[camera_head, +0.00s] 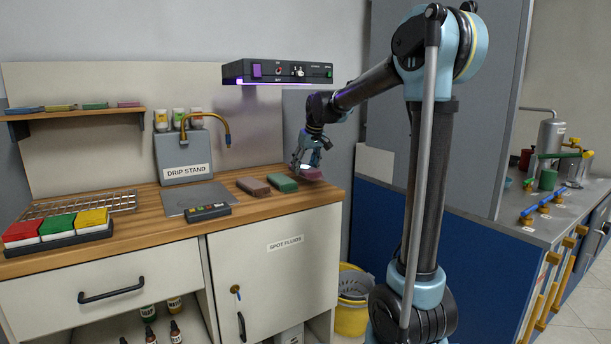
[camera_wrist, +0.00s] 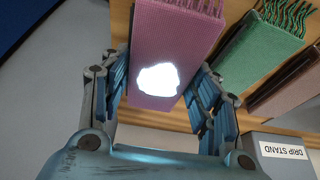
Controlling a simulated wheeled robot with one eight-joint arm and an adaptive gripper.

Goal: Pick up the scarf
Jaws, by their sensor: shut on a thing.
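Three folded, fringed scarves lie side by side at the right end of the wooden counter: a brown one (camera_head: 253,187), a green one (camera_head: 282,183) and a pink one (camera_head: 312,175). My gripper (camera_head: 305,166) is at the pink scarf, the one nearest the counter's right end. In the wrist view the pink scarf (camera_wrist: 171,35) sits between the two blue fingers of my gripper (camera_wrist: 162,80), with a bright light spot on it. My gripper is shut on it. The green scarf (camera_wrist: 262,45) and brown scarf (camera_wrist: 290,88) lie just beside the right finger.
A black device (camera_head: 279,72) with a purple glow hangs above the counter, close to my forearm. The drip stand (camera_head: 184,157) with a brass tap, a small keypad (camera_head: 208,212) and a tray of coloured blocks (camera_head: 57,239) stand further left. A yellow bucket (camera_head: 352,315) is on the floor.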

